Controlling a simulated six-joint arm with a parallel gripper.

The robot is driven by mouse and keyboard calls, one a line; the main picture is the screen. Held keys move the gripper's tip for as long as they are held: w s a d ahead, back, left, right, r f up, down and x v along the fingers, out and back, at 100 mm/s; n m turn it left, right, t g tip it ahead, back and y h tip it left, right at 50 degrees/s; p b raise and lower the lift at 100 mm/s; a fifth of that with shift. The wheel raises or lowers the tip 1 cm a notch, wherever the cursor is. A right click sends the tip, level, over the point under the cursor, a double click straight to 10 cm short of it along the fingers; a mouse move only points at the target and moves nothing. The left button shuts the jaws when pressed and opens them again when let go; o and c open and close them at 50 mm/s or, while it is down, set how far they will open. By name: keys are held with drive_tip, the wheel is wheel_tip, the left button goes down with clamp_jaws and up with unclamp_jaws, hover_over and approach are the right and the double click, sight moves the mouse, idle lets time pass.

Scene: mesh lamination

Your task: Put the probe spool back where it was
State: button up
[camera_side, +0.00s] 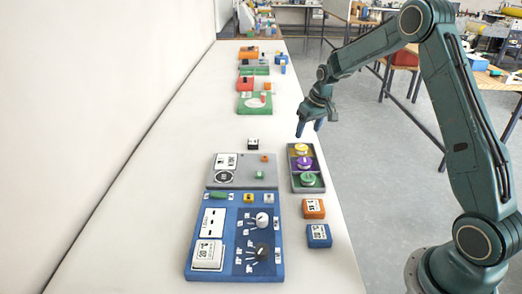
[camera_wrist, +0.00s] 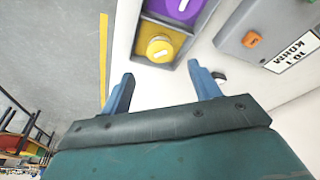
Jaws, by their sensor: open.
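A dark tray (camera_side: 293,181) stands near the right edge of the table. I cannot tell which is the probe spool. My gripper (camera_side: 310,130) is open and empty, above the table's right edge just beyond the tray's yellow end. In the wrist view, the open fingers (camera_wrist: 160,74) point toward the yellow spool (camera_wrist: 159,48), with a gap between. The purple spool (camera_wrist: 182,8) is cut off at the top, and the green one is out of that view.
Left of the tray lie a grey panel (camera_side: 243,176) and a blue panel (camera_side: 235,262) with knobs. Orange (camera_side: 314,209) and blue (camera_side: 318,236) blocks stand in front of the tray. A small black-and-white block (camera_side: 253,144) stands behind the grey panel. Table left of the panels is clear.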

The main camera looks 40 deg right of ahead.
drive_tip(key=v, duration=0.4)
idle(0.6)
drive_tip(key=s+a+r+n+t, duration=0.1)
drive_tip(key=s+a+r, duration=1.3)
drive_tip(key=s+a, duration=0.3)
drive_tip(key=s, duration=0.6)
drive_tip(key=s+a+n+t, duration=0.1)
drive_tip(key=s+a, duration=0.2)
drive_tip(key=s, duration=0.6)
drive_tip(key=shift+s+a+f+y, duration=0.15)
drive_tip(key=shift+s+a+y, duration=0.05)
drive_tip(key=shift+a+y, duration=0.15)
